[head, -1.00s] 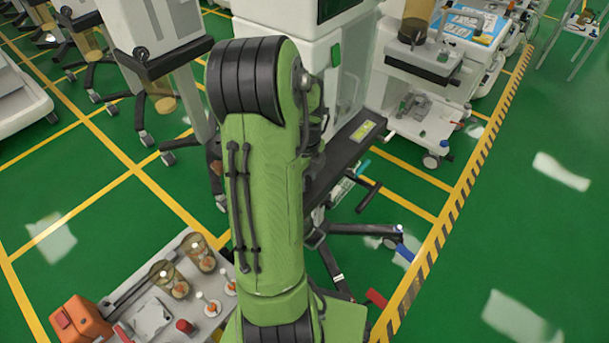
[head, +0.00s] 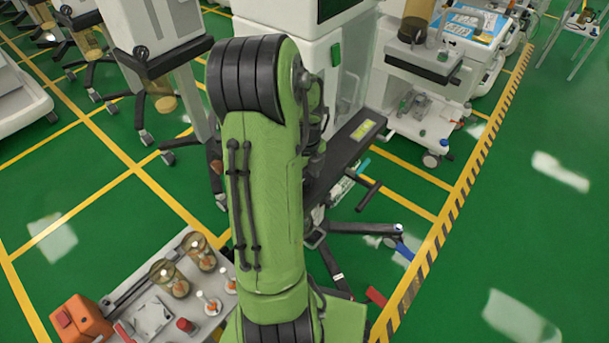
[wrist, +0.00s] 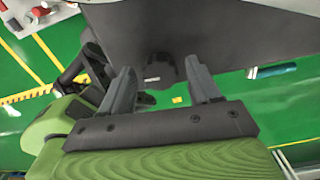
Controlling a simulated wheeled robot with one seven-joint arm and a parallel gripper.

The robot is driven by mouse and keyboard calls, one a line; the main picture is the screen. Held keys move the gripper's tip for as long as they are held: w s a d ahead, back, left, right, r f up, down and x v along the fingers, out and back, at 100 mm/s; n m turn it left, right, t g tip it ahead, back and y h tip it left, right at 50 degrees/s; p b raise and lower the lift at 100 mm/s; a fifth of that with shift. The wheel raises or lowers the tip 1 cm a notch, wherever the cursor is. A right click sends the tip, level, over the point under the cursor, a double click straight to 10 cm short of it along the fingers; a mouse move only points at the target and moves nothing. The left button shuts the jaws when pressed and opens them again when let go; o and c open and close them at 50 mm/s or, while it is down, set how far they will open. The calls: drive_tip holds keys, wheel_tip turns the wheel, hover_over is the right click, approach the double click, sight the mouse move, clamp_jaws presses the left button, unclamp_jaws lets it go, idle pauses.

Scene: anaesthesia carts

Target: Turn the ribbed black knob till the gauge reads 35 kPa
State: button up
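In the wrist view a dark, roundish knob-like part (wrist: 161,68) sticks out from the dark grey face of a cart. It looks like the ribbed black knob, but its ribs are too small to make out clearly. My gripper (wrist: 158,74) is open, with one finger on each side of this part and a visible gap to each. I cannot tell how deep the fingertips reach along it. No gauge face or reading can be made out in either view. In the head view my green arm hides my gripper and the knob.
A dark shelf with a yellow-green label (head: 362,131) juts from the white cart beyond my arm. A grey tray (head: 228,312) with amber jars and an orange box (head: 79,320) stands at the lower left. Green floor (head: 500,240) is open at the right.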

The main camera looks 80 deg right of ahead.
sight(304, 179)
wheel_tip(304, 179, up, 16)
drive_tip(key=p, duration=0.4)
drive_tip(key=shift+p, duration=0.35)
drive_tip(key=shift+f, duration=0.1)
drive_tip(key=w+a+r+n+t+h, duration=0.1)
drive_tip(key=w+a+r+n, duration=0.2)
drive_tip(key=w+a+n, duration=0.5)
drive_tip(key=w+a+r+n+t, duration=0.1)
drive_tip(key=w+a+r+n, duration=0.2)
drive_tip(key=w+a+n, duration=0.45)
drive_tip(key=s+a+n+t, duration=0.1)
drive_tip(key=s+a+n, duration=0.1)
drive_tip(key=a+n, duration=0.7)
drive_tip(key=s+a+r+n+t+y, duration=0.1)
drive_tip(key=s+a+n+t, duration=0.1)
drive_tip(key=a+n, duration=0.8)
drive_tip(key=s+n, duration=0.1)
drive_tip(key=n, duration=0.6)
drive_tip(key=shift+t+p, duration=0.3)
drive_tip(key=shift+p, duration=0.1)
